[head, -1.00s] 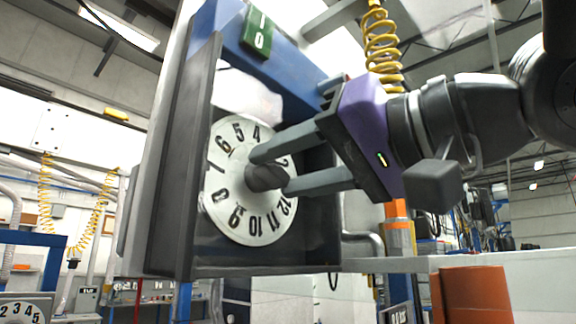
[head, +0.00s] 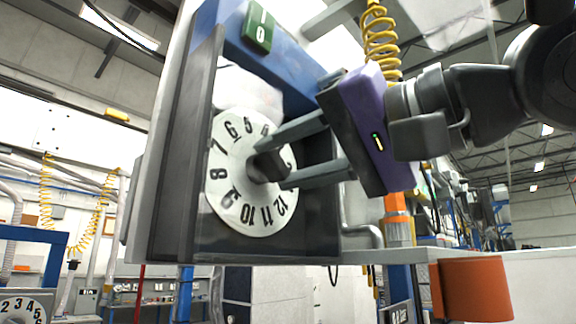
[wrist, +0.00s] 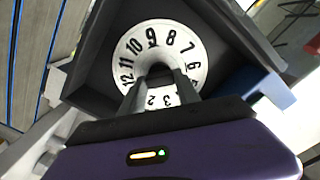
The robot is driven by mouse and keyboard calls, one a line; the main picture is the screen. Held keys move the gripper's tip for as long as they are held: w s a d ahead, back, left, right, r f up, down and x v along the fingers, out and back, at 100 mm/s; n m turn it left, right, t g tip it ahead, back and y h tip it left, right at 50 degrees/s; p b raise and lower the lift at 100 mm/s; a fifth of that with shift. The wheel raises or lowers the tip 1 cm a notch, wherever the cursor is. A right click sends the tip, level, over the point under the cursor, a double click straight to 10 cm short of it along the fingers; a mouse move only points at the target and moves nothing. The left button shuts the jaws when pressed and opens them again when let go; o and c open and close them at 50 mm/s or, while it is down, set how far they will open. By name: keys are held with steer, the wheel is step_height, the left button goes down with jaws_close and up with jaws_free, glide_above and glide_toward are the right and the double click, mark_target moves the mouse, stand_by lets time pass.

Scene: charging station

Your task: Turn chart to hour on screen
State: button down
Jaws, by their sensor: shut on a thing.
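The round white chart (head: 237,185) with black hour numbers is set inside a dark open box, facing me at a slant. In the head view, 7 and 8 are at its left, and 10 and 11 near the bottom. My gripper (head: 274,166) comes from the right and is shut on the dark knob (head: 262,167) at the chart's centre. The wrist view also shows the chart (wrist: 133,62) with 9 near the top; the fingers hide part of its lower half. A small green screen (head: 257,26) on the box's top edge shows white digits, apparently 1 and 0.
The dark box has a tall left wall (head: 178,150) and a blue top edge (head: 290,75) close around my gripper. A yellow coiled hose (head: 379,45) hangs behind it. An orange cylinder (head: 474,289) is at lower right. Another numbered dial (head: 22,308) is at lower left.

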steer(key=shift+f+m+b, duration=0.15)
steer(key=shift+m+b, duration=1.45)
steer(key=shift+m, duration=3.2)
steer(key=c, duration=0.9)
jaws_free()
steer(key=shift+d, duration=0.1)
steer(key=b+v, duration=0.2)
steer(key=v, duration=0.5)
steer(key=shift+s+d, duration=0.25)
steer(key=shift+d, duration=0.15)
